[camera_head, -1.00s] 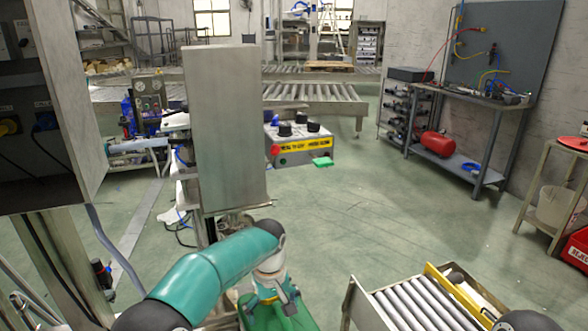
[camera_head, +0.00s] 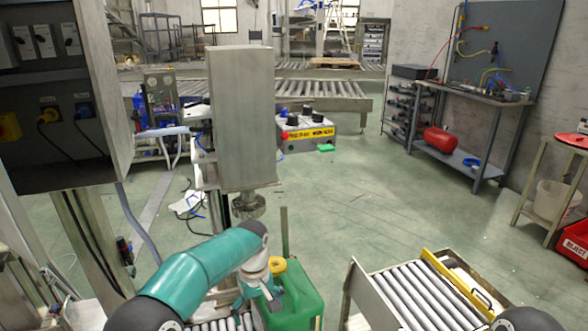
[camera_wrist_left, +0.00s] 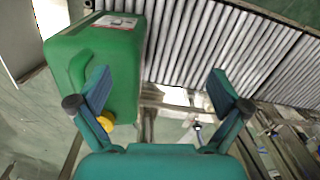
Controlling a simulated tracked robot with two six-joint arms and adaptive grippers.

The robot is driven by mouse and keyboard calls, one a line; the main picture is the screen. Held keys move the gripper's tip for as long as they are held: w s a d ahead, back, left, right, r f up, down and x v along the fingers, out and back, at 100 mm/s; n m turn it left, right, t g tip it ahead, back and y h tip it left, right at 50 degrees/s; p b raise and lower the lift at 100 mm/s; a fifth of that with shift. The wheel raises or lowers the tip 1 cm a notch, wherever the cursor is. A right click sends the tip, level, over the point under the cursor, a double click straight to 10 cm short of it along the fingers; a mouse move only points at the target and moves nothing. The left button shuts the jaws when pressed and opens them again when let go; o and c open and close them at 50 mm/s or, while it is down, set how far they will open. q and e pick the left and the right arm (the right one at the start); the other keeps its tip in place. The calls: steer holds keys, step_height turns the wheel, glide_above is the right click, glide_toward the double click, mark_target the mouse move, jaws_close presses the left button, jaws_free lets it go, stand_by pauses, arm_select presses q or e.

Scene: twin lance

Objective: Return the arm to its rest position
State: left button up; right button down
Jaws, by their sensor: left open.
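My left arm comes in from the lower left, and its gripper (camera_head: 252,304) is low in the head view, beside the left side of a green canister (camera_head: 297,302) with a yellow cap. In the left wrist view the gripper (camera_wrist_left: 161,90) has its two fingers spread wide, with nothing held between them. The canister (camera_wrist_left: 112,62) is at the left there, partly behind the left finger, with its yellow cap (camera_wrist_left: 105,121) near that finger. I cannot tell whether the finger touches it. My right gripper is not in view.
A roller conveyor (camera_head: 415,299) lies to the right of the canister; rollers (camera_wrist_left: 205,45) also fill the upper wrist view. A steel column (camera_head: 241,120) stands ahead of the arm, an electrical cabinet (camera_head: 60,95) at the left. Green floor (camera_head: 370,200) is open at the centre right.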

arm_select(q)
steer(key=s+a+f+g+h+p, duration=0.1)
steer(key=s+a+f+g+p, duration=0.1)
steer(key=s+a+f, duration=0.3)
steer(key=s+a+f+g+p, duration=0.1)
steer(key=s+a+f+p, duration=0.15)
steer(key=s, duration=0.45)
steer(key=s+d+f+m+t+h+p, duration=0.1)
steer(key=s+d+f+m+t, duration=0.1)
steer(key=s, duration=0.7)
steer(key=s+d+f+m+t+h+p, duration=0.1)
steer(key=s+f, duration=0.3)
steer(key=s, duration=0.5)
steer(key=shift+s+d+m+t+h, duration=0.15)
steer(key=shift+d+m+t+h, duration=0.25)
steer(key=shift+d+t+h, duration=0.1)
